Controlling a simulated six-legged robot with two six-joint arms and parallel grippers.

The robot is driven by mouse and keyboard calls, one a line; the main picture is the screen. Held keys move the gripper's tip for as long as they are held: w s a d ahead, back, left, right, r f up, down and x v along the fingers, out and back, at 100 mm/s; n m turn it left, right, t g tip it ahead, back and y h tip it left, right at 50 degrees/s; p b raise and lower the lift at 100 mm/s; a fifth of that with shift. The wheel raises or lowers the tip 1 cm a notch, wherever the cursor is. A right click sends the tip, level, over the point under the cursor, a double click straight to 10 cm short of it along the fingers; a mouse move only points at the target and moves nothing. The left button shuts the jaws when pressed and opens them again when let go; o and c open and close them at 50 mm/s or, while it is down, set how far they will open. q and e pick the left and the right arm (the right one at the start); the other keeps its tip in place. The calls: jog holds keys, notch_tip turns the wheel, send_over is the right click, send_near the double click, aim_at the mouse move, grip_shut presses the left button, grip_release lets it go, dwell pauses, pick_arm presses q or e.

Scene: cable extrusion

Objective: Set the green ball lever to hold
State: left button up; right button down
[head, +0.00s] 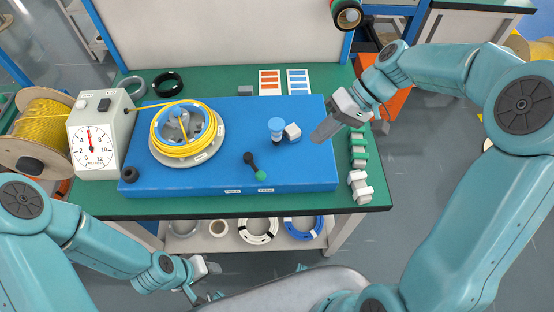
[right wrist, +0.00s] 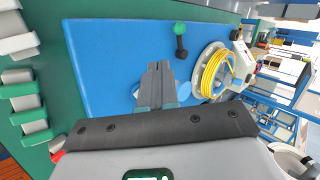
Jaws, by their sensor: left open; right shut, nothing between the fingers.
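The green ball lever (head: 254,167) is on the blue board, a black arm with a green ball at its end. In the head view it slants toward the board's front edge, its ball just behind the right one of two small white labels (head: 265,189), too small to read. The lever also shows in the right wrist view (right wrist: 181,43), beyond the fingertips. My right gripper (head: 318,135) is shut and empty over the board's right edge, apart from the lever; its fingers show in the right wrist view (right wrist: 158,72). My left gripper (head: 204,282) is open in front of the table, low and away from the lever.
The blue board (head: 215,182) carries a yellow cable coil (head: 185,130) on a grey disc and a blue-topped post (head: 276,128) behind the lever. A dial box (head: 98,135) and cable spool (head: 42,130) stand left. Grey and green blocks (head: 358,160) line the table's right edge.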

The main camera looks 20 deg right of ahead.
jog(key=shift+a, duration=0.2)
send_near(255, 167)
jog(key=s+f, duration=0.1)
jog(key=s+d+f, duration=0.2)
jog(key=f, duration=0.1)
jog(key=shift+s, duration=0.15)
jog(key=a, duration=0.1)
jog(key=a+p, duration=0.1)
jog(key=a, duration=0.1)
jog(key=shift+a+f, duration=0.15)
jog(key=shift+f, duration=0.15)
jog(key=shift+a+f, duration=0.1)
jog(key=shift+a, duration=0.2)
jog(key=shift+a, duration=0.15)
